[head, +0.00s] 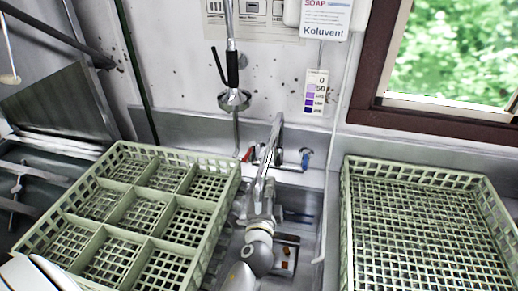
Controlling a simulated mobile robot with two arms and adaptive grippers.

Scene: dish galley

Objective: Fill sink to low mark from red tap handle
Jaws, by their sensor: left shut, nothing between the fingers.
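The red tap handle (247,155) is at the back of the sink, left of the metal tap (276,135). A blue tap handle (306,155) is on its right. The sink basin (306,232) lies below, partly hidden by my left arm and the racks. I cannot make out a water level or a low mark in it. My left gripper (263,185) is shut and empty, over the sink in front of the tap. It overlaps the spout in the picture, so I cannot tell whether they touch. It is apart from the red handle. My right gripper is not in view.
A green divided rack (120,150) stands left of the sink, and an open green rack (346,215) stands right. A spray hose (232,70) hangs above the tap. Small reddish items (285,262) show low in the sink. A window is at the upper right.

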